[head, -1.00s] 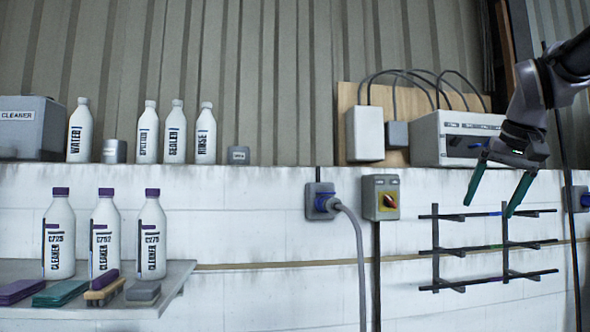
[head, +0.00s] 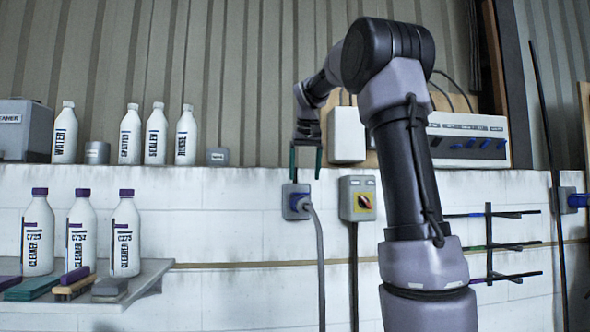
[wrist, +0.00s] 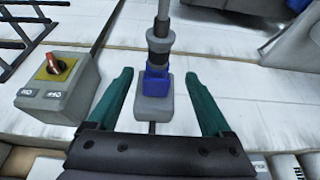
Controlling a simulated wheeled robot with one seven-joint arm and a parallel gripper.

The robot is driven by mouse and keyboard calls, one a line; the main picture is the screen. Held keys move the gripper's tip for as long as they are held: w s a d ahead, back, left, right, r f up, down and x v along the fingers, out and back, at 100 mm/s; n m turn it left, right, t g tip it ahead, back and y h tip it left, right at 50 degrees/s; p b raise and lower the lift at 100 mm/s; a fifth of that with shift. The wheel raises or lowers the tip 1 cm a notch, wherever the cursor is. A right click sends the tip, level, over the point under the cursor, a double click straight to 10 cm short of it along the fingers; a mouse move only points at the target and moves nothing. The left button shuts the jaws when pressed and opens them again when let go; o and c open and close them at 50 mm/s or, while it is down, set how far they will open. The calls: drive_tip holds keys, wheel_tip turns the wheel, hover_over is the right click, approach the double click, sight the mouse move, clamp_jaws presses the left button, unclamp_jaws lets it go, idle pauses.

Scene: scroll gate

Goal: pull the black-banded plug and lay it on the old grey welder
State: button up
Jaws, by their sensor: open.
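A blue plug (head: 297,203) with a dark collar and grey cable sits in a grey wall socket (head: 287,190). In the wrist view, the blue plug (wrist: 157,80) lies between my spread teal fingers, its dark collar and cable running up the picture. My gripper (head: 305,174) is open, at the top of the socket in the head view; it also shows in the wrist view (wrist: 160,82). No contact shows. Another blue plug (head: 577,200) is at the far right; I cannot see a band on it. I cannot make out the welder for sure.
A switch box (head: 357,198) with a red and yellow knob is close beside the socket. Bottles and a grey box stand on the ledge and shelf at left. A black rack (head: 490,245) is on the wall at right. Dark grey bodies (wrist: 225,18) show in the wrist view.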

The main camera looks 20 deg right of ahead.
sight(306, 203)
drive_tip(key=x, duration=1)
clamp_jaws()
drive_tip(key=shift+s, duration=0.35)
idle(0.6)
drive_tip(key=shift+s+a, duration=0.2)
drive_tip(key=shift+s, duration=0.85)
drive_tip(key=shift+s+a, duration=0.25)
drive_tip(key=shift+s, duration=0.75)
